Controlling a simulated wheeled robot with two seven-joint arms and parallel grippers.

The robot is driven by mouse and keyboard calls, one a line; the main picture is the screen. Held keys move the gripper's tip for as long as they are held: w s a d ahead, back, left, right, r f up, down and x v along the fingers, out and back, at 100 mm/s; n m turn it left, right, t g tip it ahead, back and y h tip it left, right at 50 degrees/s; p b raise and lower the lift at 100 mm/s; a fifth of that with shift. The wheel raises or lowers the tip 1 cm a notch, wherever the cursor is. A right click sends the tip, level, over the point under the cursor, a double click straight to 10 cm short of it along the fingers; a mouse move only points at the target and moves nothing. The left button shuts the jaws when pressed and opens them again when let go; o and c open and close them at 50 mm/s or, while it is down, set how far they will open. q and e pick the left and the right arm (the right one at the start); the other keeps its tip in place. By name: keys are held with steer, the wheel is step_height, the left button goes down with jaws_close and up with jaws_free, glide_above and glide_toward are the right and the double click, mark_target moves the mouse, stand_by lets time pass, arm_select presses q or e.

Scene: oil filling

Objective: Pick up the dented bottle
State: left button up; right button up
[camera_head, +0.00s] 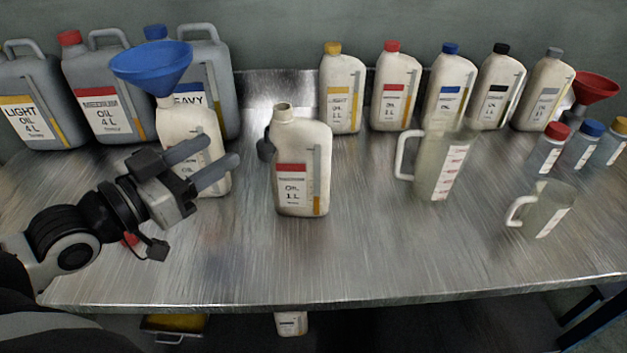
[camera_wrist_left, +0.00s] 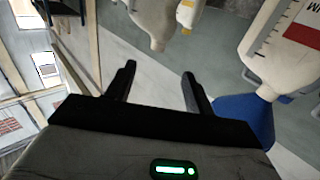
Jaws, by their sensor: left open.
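My left gripper (camera_head: 222,152) is open and empty, in front of the cream bottle (camera_head: 188,128) that has a blue funnel (camera_head: 152,65) in its neck. Its fingers point right, towards an uncapped cream bottle with a red band (camera_head: 302,180), and are apart from it. I cannot tell for sure which bottle is dented. In the left wrist view the open fingers (camera_wrist_left: 159,72) have nothing between them. That view is turned over; a cream bottle neck (camera_wrist_left: 158,43) and the blue funnel (camera_wrist_left: 244,112) show beyond the fingers. My right gripper is not in view.
Grey canisters (camera_head: 102,95) stand at the back left. Several capped bottles (camera_head: 397,95) line the back. A large clear jug (camera_head: 437,165) and a small one (camera_head: 545,210) stand right. Another bottle (camera_head: 291,323) is below the table's front edge. The front middle of the table is clear.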

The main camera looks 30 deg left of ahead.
mark_target(275, 113)
arm_select(q)
steer(key=x, duration=0.8)
steer(key=shift+w+r, duration=0.2)
steer(key=shift+w, duration=0.1)
steer(key=shift+w+d, duration=0.2)
steer(key=shift+w, duration=0.35)
steer(key=x, duration=0.2)
steer(key=p+x, duration=0.1)
steer(key=x, duration=0.1)
steer(key=shift+w+d+r, duration=0.15)
steer(key=shift+r, duration=0.1)
steer(key=shift+w+d, duration=0.1)
steer(key=shift+w, duration=0.25)
steer(key=shift+w+f, duration=0.1)
steer(key=shift+w, duration=0.05)
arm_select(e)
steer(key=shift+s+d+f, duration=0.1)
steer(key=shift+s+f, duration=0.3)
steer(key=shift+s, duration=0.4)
arm_select(q)
jaws_close()
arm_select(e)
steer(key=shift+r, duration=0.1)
